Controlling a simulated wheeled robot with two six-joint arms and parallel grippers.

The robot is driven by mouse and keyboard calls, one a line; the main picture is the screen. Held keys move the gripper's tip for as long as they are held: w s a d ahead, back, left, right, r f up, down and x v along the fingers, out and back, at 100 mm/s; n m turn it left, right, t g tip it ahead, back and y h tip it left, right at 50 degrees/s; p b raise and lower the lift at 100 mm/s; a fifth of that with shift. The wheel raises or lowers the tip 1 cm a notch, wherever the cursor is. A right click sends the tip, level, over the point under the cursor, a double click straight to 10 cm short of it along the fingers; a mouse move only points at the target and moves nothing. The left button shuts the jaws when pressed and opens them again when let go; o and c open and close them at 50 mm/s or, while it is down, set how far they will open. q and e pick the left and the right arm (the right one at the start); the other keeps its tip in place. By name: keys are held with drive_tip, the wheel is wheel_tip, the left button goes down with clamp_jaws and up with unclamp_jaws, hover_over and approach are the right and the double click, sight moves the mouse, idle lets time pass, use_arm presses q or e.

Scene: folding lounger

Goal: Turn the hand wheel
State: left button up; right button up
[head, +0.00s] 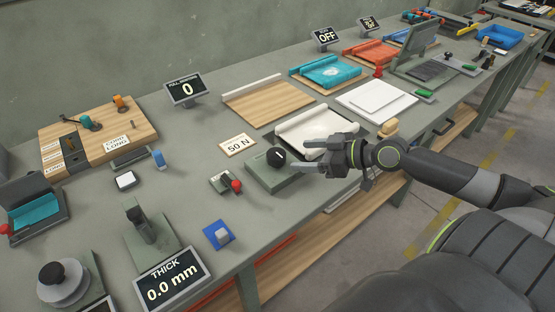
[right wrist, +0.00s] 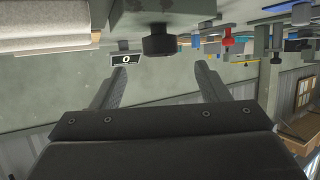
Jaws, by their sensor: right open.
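A round black knob (head: 276,157), which looks like the hand wheel, sits on a grey-green block (head: 270,178) near the table's front edge. My right gripper (head: 301,156) is open beside it, to its right, with its fingers pointing left toward the knob. The fingers look apart from the knob. In the right wrist view, the picture is upside down. The black knob (right wrist: 158,42) shows beyond and between the open fingers of the right gripper (right wrist: 161,76), and nothing is between the jaws. My left gripper is not in view.
A cream roll pad (head: 312,130) lies just behind my right gripper. A small red-knobbed switch (head: 226,184) and a "50 N" card (head: 238,145) lie left of the block. A display (head: 187,90) reads 0. A disc with a black knob (head: 62,282) stands front left.

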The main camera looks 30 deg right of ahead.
sight(285, 156)
drive_tip(key=b+x, duration=0.3)
drive_tip(key=x, duration=0.4)
drive_tip(key=shift+w+f, duration=0.15)
drive_tip(key=shift+w+a+f+b, duration=0.2)
drive_tip(key=shift+w+a+b, duration=0.2)
drive_tip(key=shift+w, duration=0.15)
